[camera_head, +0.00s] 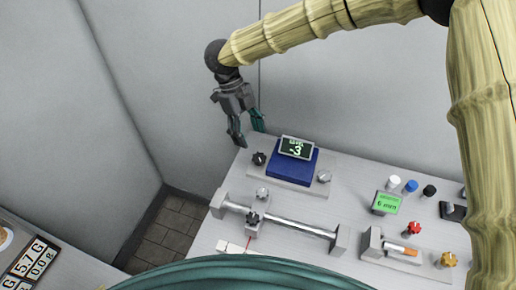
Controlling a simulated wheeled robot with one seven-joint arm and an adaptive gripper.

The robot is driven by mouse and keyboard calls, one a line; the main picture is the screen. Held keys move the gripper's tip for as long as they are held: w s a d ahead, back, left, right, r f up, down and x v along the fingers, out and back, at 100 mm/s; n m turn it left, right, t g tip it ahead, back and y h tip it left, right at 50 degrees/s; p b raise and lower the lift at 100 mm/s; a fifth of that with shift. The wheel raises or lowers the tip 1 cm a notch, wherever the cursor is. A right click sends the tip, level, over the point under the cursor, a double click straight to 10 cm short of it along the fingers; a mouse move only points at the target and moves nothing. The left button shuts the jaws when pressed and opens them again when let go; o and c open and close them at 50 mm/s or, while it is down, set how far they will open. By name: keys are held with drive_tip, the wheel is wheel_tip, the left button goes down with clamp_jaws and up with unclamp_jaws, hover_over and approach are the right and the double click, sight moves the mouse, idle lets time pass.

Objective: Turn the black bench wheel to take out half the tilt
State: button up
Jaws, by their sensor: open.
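A blue device (292,166) with a small tilted display (297,148) sits on a pale plate on the bench. The display shows green characters that include a 3. A black knob-like wheel (259,158) is at the plate's left and a grey one (324,176) at its right. Another black wheel (253,217) is on the carriage of a metal rail. I cannot tell which black one is the bench wheel. My gripper (247,131) is open and empty, pointing down, above and left of the black wheel by the blue device, apart from it.
The metal rail (300,224) lies across the bench (345,190). At the right are a green 6 mm display (387,203), white, blue and black knobs, a red knob (414,228) and a yellow knob (447,260). Grey walls stand behind.

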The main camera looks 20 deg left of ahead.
sight(259, 157)
drive_tip(key=x, duration=0.4)
drive_tip(key=w+p+x, duration=0.1)
drive_tip(key=x, duration=0.1)
drive_tip(key=shift+s+d+f, duration=0.2)
drive_tip(key=shift+s+f, duration=0.15)
drive_tip(key=shift+f, duration=0.3)
drive_tip(key=shift+d+f, duration=0.1)
drive_tip(key=shift+f, duration=0.35)
drive_tip(key=c, duration=1)
